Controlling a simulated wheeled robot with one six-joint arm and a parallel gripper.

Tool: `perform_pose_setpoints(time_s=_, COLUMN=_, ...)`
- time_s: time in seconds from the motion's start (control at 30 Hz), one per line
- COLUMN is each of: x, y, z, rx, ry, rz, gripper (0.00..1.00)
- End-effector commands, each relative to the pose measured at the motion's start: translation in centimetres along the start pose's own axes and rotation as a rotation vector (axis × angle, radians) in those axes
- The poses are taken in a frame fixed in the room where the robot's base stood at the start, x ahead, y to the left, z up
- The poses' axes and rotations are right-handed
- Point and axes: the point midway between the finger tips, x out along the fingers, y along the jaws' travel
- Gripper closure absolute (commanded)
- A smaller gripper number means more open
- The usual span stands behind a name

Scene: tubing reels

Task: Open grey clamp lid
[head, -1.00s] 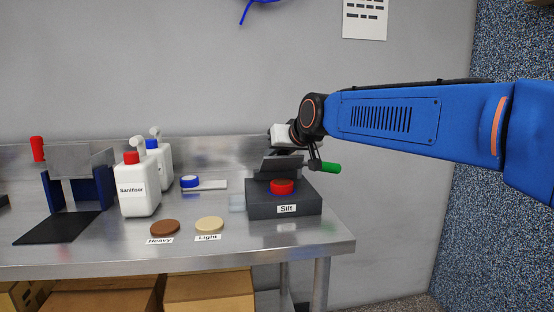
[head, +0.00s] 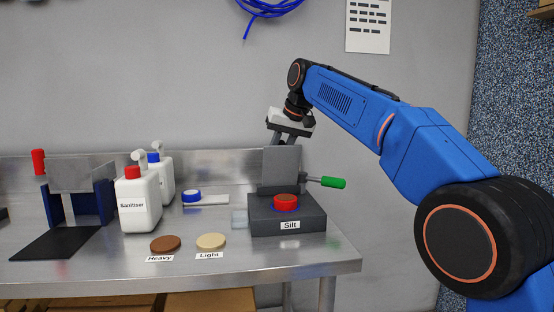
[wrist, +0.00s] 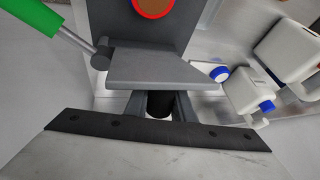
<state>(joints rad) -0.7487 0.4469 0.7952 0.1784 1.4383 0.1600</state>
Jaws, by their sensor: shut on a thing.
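The grey clamp lid (head: 281,163) stands about upright at the back of a dark box labelled Silt (head: 315,218). A green-tipped lever (head: 333,183) sticks out to the right of the lid's base. A red ring (head: 286,203) with a brown middle sits on the box in front of the lid. The green lever (wrist: 30,14) is at upper left there.
Two white bottles (head: 139,205) stand left of the box. Brown (head: 165,243) and tan (head: 211,241) discs labelled Heavy and Light lie at the table front. A blue stand (head: 105,197) is farther left. A steel backsplash (head: 215,172) runs behind.

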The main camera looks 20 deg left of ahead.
Motion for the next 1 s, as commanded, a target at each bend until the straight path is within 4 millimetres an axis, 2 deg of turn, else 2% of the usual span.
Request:
perform_pose_setpoints(time_s=0.3, x=0.14, y=0.08, z=-0.12, rx=0.018, ry=-0.066, rz=0.001, gripper=1.0)
perform_pose_setpoints(time_s=0.83, x=0.11, y=0.06, z=-0.08, rx=0.021, ry=-0.079, rz=0.001, gripper=1.0)
perform_pose_setpoints(time_s=0.87, x=0.12, y=0.06, z=-0.09, rx=0.021, ry=-0.079, rz=0.001, gripper=0.75)
perform_pose_setpoints(time_s=0.9, x=0.12, y=0.06, z=-0.09, rx=0.021, ry=-0.079, rz=0.001, gripper=0.66)
perform_pose_setpoints(time_s=0.93, x=0.12, y=0.06, z=-0.09, rx=0.021, ry=-0.079, rz=0.001, gripper=0.59)
perform_pose_setpoints(time_s=1.0, x=0.1, y=0.05, z=-0.08, rx=0.021, ry=-0.079, rz=0.001, gripper=0.59)
